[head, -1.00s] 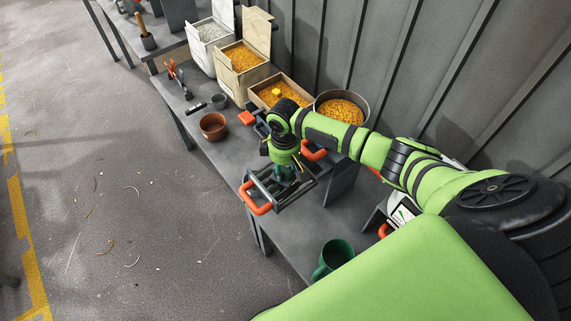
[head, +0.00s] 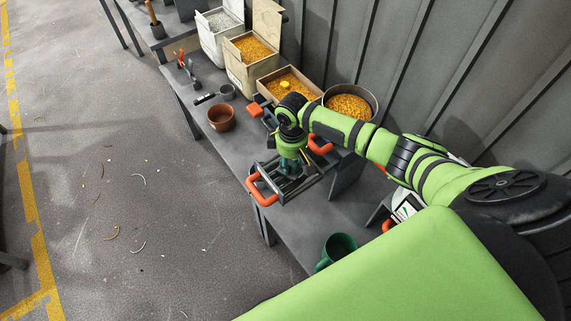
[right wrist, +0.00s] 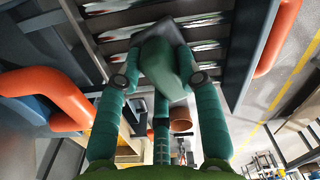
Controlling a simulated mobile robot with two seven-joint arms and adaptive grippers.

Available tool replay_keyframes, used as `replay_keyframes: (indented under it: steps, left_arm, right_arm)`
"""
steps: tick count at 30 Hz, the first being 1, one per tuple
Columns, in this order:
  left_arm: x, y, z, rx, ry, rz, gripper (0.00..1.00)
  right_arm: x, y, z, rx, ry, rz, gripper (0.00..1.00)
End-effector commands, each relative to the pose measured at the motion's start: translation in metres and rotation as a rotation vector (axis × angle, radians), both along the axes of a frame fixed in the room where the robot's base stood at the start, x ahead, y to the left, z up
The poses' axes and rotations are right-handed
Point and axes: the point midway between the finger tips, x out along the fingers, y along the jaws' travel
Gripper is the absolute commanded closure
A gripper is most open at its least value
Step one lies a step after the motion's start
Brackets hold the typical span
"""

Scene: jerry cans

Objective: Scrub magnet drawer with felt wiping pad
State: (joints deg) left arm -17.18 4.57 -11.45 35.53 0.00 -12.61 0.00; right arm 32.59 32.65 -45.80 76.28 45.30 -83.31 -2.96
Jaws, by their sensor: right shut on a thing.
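The magnet drawer (head: 297,188) is a dark frame of parallel bars with orange handles, on the grey bench in the head view. In the right wrist view its bars (right wrist: 205,33) fill the top, with dark frame and orange handles at both sides. My right gripper (head: 290,165) is over the drawer, pointing down. In the right wrist view its teal fingers are shut on a dark green block, the felt wiping pad (right wrist: 165,68). The pad is at the bars; I cannot tell whether it touches them. In the head view the gripper hides the pad. My left gripper is not in view.
On the bench (head: 222,158) stand a terracotta pot (head: 221,118), a tray of yellow grains (head: 290,84), a round pan of grains (head: 351,105) and open boxes (head: 250,65). A green mug (head: 338,248) stands near the front. A ribbed wall (head: 430,70) runs behind.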

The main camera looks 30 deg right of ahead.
Motion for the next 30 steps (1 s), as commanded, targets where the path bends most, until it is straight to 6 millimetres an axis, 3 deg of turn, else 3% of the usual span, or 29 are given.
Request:
replay_keyframes:
  steps: [30]
  left_arm:
    - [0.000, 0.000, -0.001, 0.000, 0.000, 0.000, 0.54]
  right_arm:
    - [0.003, -0.025, -0.002, 0.001, -0.002, 0.000, 1.00]
